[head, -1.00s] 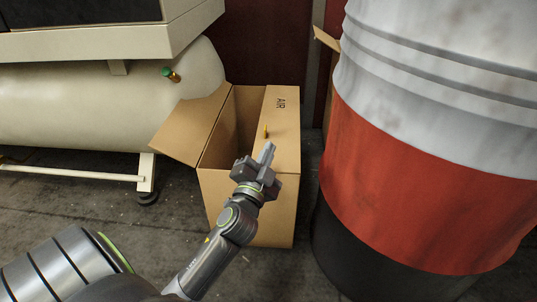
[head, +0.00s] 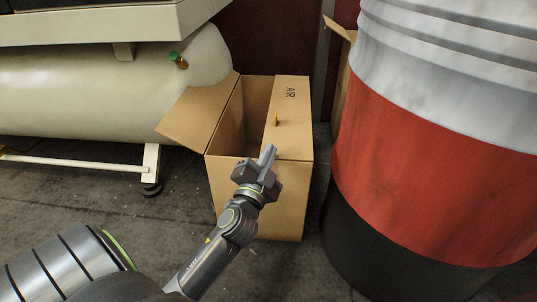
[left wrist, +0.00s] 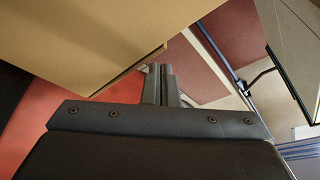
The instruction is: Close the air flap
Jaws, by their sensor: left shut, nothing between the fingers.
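An open cardboard box (head: 262,205) stands on the floor in the middle of the head view. Its right flap, the air flap (head: 292,132) marked "AIR", lies across the right part of the top and carries a small yellow piece (head: 276,119). The left flap (head: 195,113) hangs outward, leaving a dark gap (head: 251,108). My left gripper (head: 267,153) is shut and empty, overlapping the box's front top edge in the picture; I cannot tell contact. In the left wrist view its fingers (left wrist: 160,85) show beside a cardboard panel (left wrist: 85,30). My right gripper is not in view.
A large white, red and black drum (head: 430,160) stands close to the right of the box. A cream tank (head: 100,100) on legs is at the left. Another cardboard piece (head: 341,70) shows behind the drum. Bare floor (head: 95,200) lies at the front left.

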